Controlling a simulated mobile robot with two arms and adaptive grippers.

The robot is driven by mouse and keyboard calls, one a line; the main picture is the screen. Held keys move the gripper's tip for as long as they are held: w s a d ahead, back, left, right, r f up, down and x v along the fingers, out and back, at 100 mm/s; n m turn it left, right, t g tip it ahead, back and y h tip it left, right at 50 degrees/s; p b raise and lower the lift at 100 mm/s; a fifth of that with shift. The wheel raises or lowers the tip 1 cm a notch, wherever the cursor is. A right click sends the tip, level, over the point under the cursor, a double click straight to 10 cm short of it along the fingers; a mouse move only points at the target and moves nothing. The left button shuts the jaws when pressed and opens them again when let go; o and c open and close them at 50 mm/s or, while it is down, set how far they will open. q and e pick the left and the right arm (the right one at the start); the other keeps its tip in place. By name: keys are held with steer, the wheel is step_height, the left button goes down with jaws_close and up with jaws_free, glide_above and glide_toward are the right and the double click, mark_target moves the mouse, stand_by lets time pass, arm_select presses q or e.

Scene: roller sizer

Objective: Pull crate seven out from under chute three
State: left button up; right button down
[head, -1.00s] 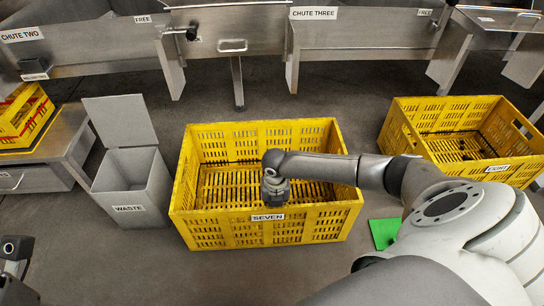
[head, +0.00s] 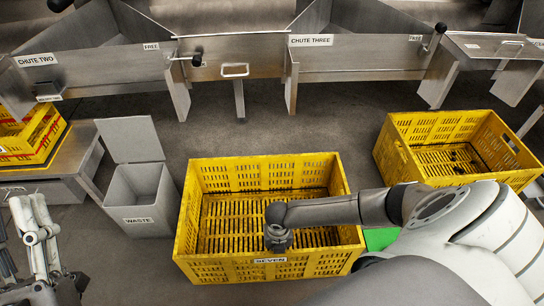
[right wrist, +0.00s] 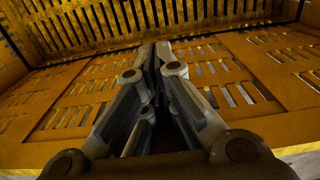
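Crate seven (head: 215,270) is a yellow slatted crate on the floor in the middle of the head view, with a SEVEN label on its near wall. It looks empty and stands clear in front of chute three (head: 345,62). My right gripper (head: 278,243) points down inside the crate, close to the near wall. In the right wrist view its fingers (right wrist: 157,52) are together, with the slotted wall behind them; I see nothing between them. Whether they touch the wall is unclear. My left gripper (head: 30,202) is at the lower left, empty, its fingertips apart.
A grey WASTE bin (head: 138,205) with a raised lid stands close to the crate's left. Another yellow crate (head: 395,155) stands at the right. A green patch (head: 380,238) on the floor shows by crate seven's right side. Bare floor lies between the crate and the chutes.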

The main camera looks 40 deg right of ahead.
mark_target(279, 261)
steer(key=s+a+p, duration=0.2)
steer(key=s, duration=0.1)
steer(key=shift+s, duration=0.2)
steer(key=shift+f, duration=0.1)
arm_select(q)
steer(key=w+f+g+y, duration=0.2)
steer(key=w+f+g, duration=0.2)
steer(key=f, duration=0.5)
steer(key=g, duration=0.2)
steer(key=shift+a+f+g, duration=0.15)
steer(key=shift+f+g, duration=0.15)
steer(key=shift+f, duration=0.1)
arm_select(e)
steer(key=shift+a, duration=0.1)
arm_select(q)
steer(key=shift+w, duration=0.1)
